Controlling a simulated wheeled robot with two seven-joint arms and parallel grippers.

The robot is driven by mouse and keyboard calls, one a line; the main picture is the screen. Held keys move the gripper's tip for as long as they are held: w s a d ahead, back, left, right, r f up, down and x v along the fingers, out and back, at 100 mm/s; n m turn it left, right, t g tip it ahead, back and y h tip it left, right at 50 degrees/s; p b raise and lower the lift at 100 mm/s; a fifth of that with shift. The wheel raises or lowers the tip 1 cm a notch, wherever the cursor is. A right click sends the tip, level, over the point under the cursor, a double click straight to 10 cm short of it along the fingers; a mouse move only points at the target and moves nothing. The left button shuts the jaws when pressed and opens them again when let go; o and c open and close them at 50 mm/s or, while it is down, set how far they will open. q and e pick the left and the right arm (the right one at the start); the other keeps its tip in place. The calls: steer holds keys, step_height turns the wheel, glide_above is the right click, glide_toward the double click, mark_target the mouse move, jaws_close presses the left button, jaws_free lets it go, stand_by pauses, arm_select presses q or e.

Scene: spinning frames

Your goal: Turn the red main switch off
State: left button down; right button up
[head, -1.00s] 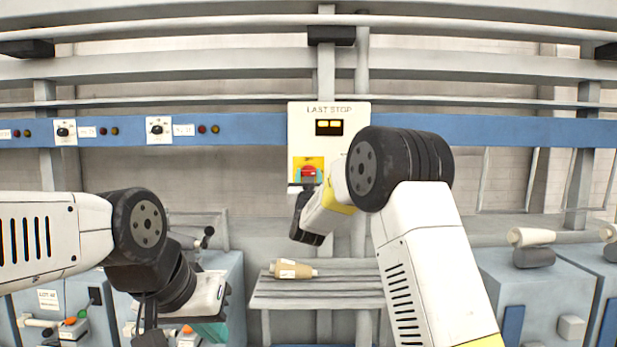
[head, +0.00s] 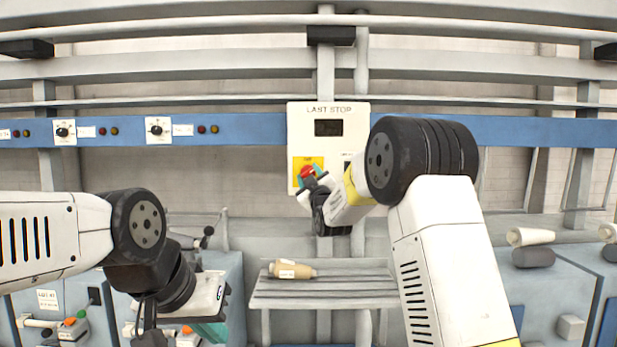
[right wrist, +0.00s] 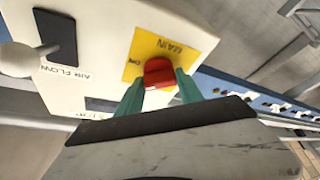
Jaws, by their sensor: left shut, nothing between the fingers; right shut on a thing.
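The red main switch (head: 307,175) sits on a yellow plate (head: 301,162) low on the white panel headed LAST STOP (head: 300,130). It also shows in the right wrist view (right wrist: 158,72), with MAIN and part of a further label on the yellow plate. My right gripper (right wrist: 158,90) is shut on the red switch, one teal finger on each side. In the head view the switch handle is tilted. The display window (head: 328,127) on the panel is dark. My left gripper (head: 210,330) is shut and empty at the lower left, partly cut off by the frame edge.
A pale knob (right wrist: 14,60) by the AIR FLOW label is beside the switch in the right wrist view. A slatted shelf (head: 325,292) with a tan bobbin (head: 292,270) stands below the panel. Grey-blue machine housings (head: 545,295) stand on both sides.

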steer(key=n+g, duration=0.1)
steer(key=n, duration=0.2)
steer(key=n+g+y, duration=0.1)
steer(key=n, duration=0.2)
steer(key=shift+d+r+n+y, duration=0.1)
steer(key=shift+n+y, duration=0.2)
steer(key=shift+n, duration=0.1)
steer(key=n+g, duration=0.2)
steer(key=n, duration=0.3)
steer(key=shift+n+g, duration=0.3)
steer(key=o, duration=1.4)
steer(key=shift+s+r, duration=0.1)
steer(key=shift+s, duration=0.05)
steer(key=shift+s+d, duration=0.2)
steer(key=shift+s, duration=0.1)
steer(key=v, duration=0.7)
